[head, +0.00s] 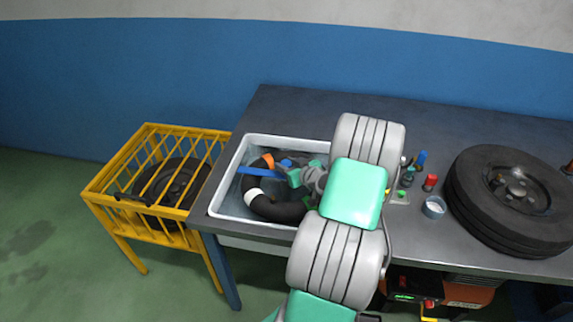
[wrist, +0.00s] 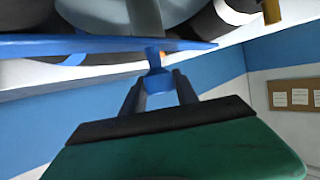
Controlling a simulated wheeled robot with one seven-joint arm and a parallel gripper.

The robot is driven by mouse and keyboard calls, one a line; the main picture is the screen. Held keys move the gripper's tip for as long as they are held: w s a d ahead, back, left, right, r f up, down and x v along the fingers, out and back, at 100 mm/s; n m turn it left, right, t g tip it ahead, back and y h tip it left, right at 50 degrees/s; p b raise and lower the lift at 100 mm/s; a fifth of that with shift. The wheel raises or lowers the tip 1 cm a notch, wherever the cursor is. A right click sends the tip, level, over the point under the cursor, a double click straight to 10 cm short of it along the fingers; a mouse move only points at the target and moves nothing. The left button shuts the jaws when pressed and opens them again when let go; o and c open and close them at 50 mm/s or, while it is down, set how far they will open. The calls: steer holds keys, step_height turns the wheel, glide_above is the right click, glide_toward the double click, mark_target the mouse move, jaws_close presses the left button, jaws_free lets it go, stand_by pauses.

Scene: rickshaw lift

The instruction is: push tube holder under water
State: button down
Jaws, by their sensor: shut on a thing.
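The blue tube holder (head: 262,173) has a flat bar that lies across a black inner tube (head: 277,212) with white and orange bands. The tube sits in the white water basin (head: 227,178) on the table. My gripper (head: 293,175) reaches over the basin from the right, and my arm hides part of the tube and the basin's right side. In the wrist view, my gripper (wrist: 158,84) is shut on the knob of the tube holder (wrist: 154,62), with the bar beyond it. I cannot tell how deep the tube lies in the water.
A yellow cage (head: 150,222) with a dark tyre (head: 172,183) stands left of the table. A large wheel (head: 490,235) lies on the table at right. A red bottle (head: 430,182), a blue bottle (head: 420,160) and a small cup (head: 433,207) stand between it and my arm.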

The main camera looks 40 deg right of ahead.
step_height(320, 180, down, 9)
steer(key=b, duration=0.9)
steer(key=shift+r+b, duration=0.15)
steer(key=shift+b, duration=0.2)
steer(key=shift+a+r, duration=0.1)
steer(key=c, duration=1.1)
jaws_free()
steer(key=shift+o, duration=0.9)
steer(key=v, duration=0.7)
steer(key=shift+s+r, duration=0.15)
steer(key=shift+s, duration=0.15)
